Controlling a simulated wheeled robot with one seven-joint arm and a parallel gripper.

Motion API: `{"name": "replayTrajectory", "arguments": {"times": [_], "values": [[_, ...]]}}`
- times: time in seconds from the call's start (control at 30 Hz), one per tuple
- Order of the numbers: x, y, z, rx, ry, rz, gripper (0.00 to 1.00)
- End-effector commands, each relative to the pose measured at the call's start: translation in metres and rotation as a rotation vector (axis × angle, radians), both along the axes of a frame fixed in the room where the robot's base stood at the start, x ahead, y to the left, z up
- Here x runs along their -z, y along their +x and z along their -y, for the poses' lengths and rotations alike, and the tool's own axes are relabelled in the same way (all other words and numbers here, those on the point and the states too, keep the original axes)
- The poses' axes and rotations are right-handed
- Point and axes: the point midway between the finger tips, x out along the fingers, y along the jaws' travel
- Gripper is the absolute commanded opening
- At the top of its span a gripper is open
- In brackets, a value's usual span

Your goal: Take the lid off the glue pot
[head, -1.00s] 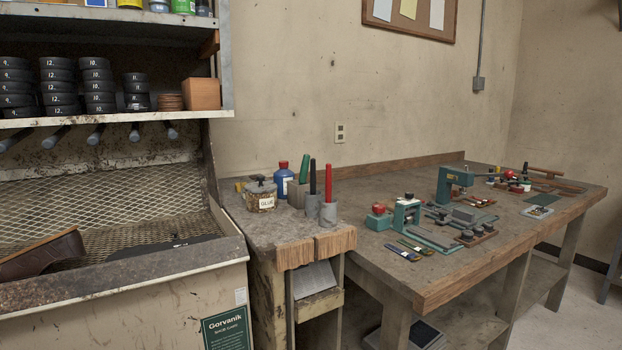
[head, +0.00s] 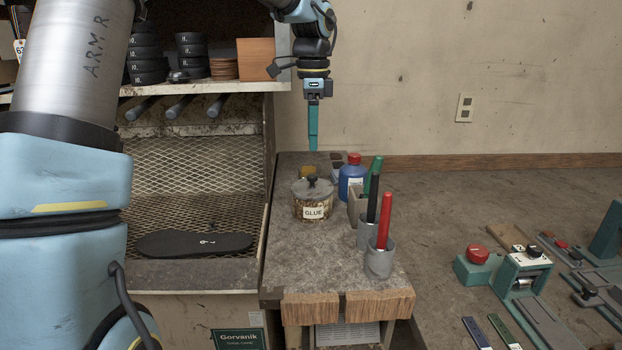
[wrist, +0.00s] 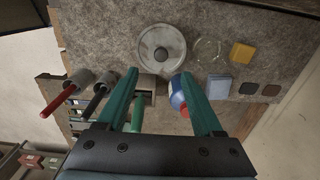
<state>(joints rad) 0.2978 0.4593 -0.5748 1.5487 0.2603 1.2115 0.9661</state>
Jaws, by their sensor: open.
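The glue pot (head: 312,205) is a clear jar with brown contents and a white GLUE label, upright on the grey-topped bench. Its round grey lid (head: 312,187) with a dark knob is on the pot. In the wrist view the lid (wrist: 162,50) appears from above, beyond the fingertips and between their lines.
A blue bottle with a red cap (head: 352,178) stands close right of the pot. A yellow block (wrist: 243,53) lies behind the pot. The bench front left (head: 300,265) is clear.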

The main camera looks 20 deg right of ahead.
Motion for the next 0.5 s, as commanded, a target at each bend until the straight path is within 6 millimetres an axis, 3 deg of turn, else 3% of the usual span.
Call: {"name": "replayTrajectory", "arguments": {"times": [0.13, 0.5], "values": [[0.023, 0.000, -0.001, -0.002, 0.002, -0.003, 0.68], [0.057, 0.001, 0.001, -0.003, 0.003, -0.005, 0.68]]}}
